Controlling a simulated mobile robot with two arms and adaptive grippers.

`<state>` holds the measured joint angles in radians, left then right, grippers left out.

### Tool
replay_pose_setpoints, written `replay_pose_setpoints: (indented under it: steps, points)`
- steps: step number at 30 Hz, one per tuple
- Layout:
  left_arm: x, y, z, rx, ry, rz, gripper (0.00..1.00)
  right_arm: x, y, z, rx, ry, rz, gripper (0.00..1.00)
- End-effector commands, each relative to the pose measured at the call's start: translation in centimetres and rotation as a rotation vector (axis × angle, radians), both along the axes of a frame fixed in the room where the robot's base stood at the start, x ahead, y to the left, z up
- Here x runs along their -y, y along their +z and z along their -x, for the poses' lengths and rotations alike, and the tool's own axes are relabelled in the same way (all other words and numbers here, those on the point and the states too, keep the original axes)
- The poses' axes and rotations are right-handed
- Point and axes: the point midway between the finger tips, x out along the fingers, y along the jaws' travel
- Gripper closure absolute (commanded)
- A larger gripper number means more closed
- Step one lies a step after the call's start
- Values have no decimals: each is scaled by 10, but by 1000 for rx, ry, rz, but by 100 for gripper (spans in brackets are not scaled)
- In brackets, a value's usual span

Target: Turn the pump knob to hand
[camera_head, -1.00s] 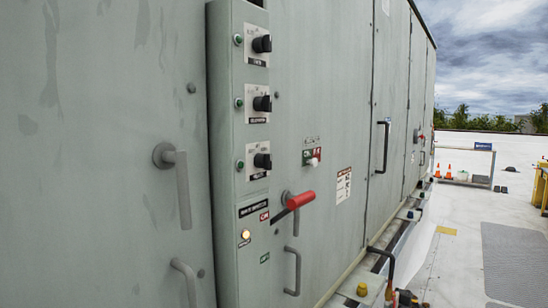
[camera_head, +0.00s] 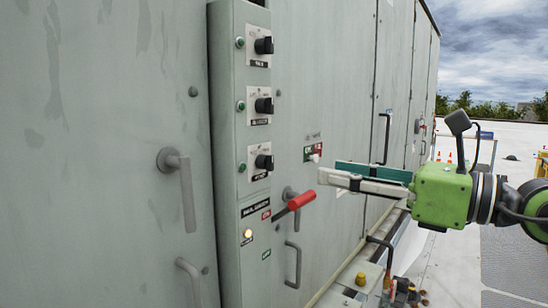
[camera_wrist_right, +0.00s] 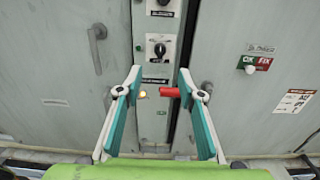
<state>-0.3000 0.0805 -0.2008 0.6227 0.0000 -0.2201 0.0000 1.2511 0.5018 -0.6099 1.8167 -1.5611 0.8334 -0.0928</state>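Three black selector knobs sit in a column on the narrow grey control panel (camera_head: 228,110): a top knob (camera_head: 264,45), a middle knob (camera_head: 264,105) and a bottom knob (camera_head: 264,162). Their labels are too small to read, so I cannot tell which is the pump knob. In the right wrist view the bottom knob (camera_wrist_right: 160,48) lies ahead, beyond the fingertips. My right gripper (camera_head: 328,171) is in front of the cabinet, right of the bottom knob and apart from it. Its fingers are spread and empty in the right wrist view (camera_wrist_right: 160,82). My left gripper is not in view.
A red-handled lever (camera_head: 300,200) sticks out below the knobs. A lit amber lamp (camera_head: 248,234) is low on the panel. Grey door handles (camera_head: 187,190) flank the panel. Pipework with a yellow cap (camera_head: 361,279) runs along the cabinet's foot. Open roof lies right.

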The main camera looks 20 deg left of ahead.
Motion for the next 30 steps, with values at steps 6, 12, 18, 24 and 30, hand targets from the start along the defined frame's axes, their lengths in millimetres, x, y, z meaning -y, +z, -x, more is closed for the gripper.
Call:
replay_pose_setpoints:
  steps: [6,12,18,24,30]
  points:
    - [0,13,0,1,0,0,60,-25,5,-6,12,1,10,65]
    - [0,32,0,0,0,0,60,-65,7,-21,10,1,8,65]
    - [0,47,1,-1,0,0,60,-102,6,-34,9,0,7,65]
    - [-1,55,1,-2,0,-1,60,-123,4,-43,10,-1,7,65]
    - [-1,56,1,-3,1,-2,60,-129,2,-46,11,-3,7,65]
